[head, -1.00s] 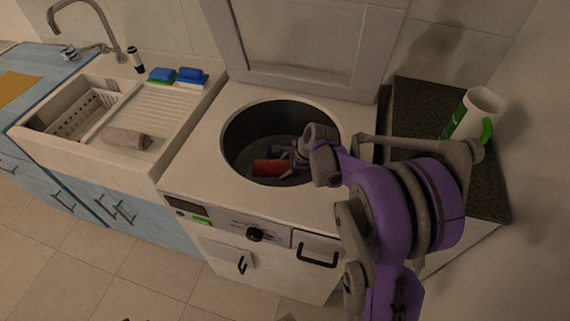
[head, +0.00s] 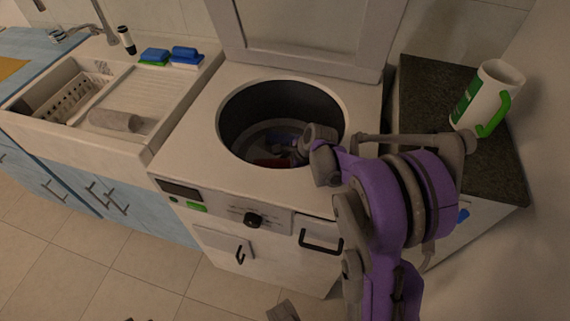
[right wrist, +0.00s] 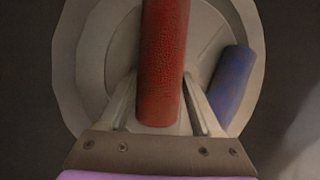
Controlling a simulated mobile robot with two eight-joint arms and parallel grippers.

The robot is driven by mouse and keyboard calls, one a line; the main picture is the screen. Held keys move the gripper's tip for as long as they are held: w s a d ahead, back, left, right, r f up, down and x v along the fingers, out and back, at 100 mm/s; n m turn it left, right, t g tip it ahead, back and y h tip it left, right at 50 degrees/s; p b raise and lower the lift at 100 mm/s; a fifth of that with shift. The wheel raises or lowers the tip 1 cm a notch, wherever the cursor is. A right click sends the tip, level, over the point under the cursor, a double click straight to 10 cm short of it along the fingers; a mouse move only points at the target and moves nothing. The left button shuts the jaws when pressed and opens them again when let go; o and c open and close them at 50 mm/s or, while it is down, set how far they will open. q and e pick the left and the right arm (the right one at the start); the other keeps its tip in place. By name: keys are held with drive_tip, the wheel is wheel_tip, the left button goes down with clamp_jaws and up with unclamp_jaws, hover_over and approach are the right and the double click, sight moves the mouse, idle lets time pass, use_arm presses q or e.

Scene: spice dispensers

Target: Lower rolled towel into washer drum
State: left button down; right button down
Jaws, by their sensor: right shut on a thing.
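The washer (head: 190,165) stands with its lid raised and its round drum (head: 240,115) open at the top. My right arm reaches over the rim, and my right gripper (head: 300,152) is inside the drum. It is shut on a red rolled towel (head: 271,163), low in the drum and partly hidden by the front rim. In the right wrist view the red towel (right wrist: 163,60) runs lengthwise between the two fingers of my right gripper (right wrist: 162,98). A blue roll (right wrist: 234,85) lies in the drum beside it, apart from the towel.
A grey roll (head: 115,120) lies on the sink's drainboard (head: 145,95) at left. Blue sponges (head: 186,55) sit behind it. The raised lid (head: 300,40) stands behind the drum.

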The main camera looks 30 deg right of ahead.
unclamp_jaws()
drive_tip(key=shift+r, duration=0.1)
wheel_tip(320, 180, up, 10)
drive_tip(key=shift+f+p, duration=0.1)
drive_tip(key=shift+p, duration=0.85)
